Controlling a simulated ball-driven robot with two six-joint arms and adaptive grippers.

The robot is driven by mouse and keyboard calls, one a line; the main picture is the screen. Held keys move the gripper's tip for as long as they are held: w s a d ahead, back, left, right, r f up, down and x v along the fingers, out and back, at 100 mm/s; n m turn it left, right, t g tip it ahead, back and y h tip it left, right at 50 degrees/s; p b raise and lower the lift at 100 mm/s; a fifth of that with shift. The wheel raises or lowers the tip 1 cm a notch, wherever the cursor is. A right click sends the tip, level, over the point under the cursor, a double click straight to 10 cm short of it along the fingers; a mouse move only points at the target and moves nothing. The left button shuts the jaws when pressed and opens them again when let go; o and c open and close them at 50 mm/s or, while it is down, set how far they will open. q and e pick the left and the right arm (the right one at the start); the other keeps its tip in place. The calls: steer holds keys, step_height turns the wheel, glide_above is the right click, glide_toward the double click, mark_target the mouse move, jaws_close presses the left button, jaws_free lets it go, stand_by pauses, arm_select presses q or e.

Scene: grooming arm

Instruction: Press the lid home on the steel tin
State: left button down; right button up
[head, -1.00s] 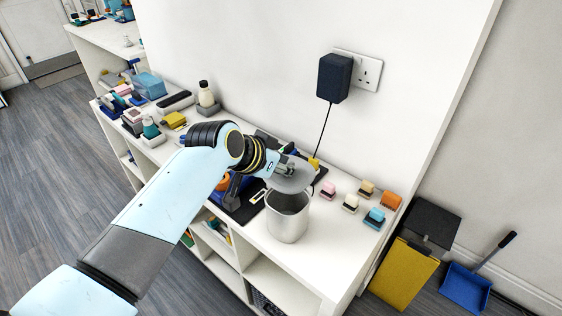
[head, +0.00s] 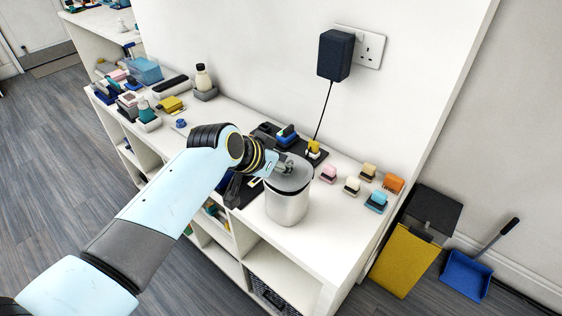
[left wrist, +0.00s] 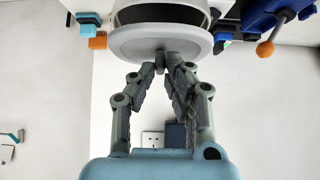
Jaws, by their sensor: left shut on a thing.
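The steel tin (head: 287,208) stands upright on the white shelf top. The grey round lid (head: 296,181) lies over its mouth; I cannot tell from the head view whether it is fully seated. In the left wrist view the lid (left wrist: 133,46) fills the top middle, with a dark band between it and the tin's pale body. My left gripper (head: 284,166) is shut on the lid's small knob (left wrist: 160,60), its fingers converging there in the wrist view (left wrist: 166,70). My right gripper is not in view.
Small coloured blocks, including a pink one (head: 328,174) and a blue one (head: 376,201), stand right of the tin. A dark tray (head: 318,158) with tools lies behind. A black adapter (head: 334,55) hangs in the wall socket. The shelf's front edge is close to the tin.

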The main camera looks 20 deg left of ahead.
arm_select(q)
steer(key=shift+r, duration=0.1)
stand_by(0.6)
stand_by(0.3)
steer(key=shift+p, duration=0.65)
stand_by(0.4)
steer(key=shift+f+b, duration=0.7)
steer(key=shift+f, duration=0.25)
steer(key=c, duration=1.3)
jaws_free()
steer(key=shift+o, duration=0.2)
steer(key=v, duration=1.2)
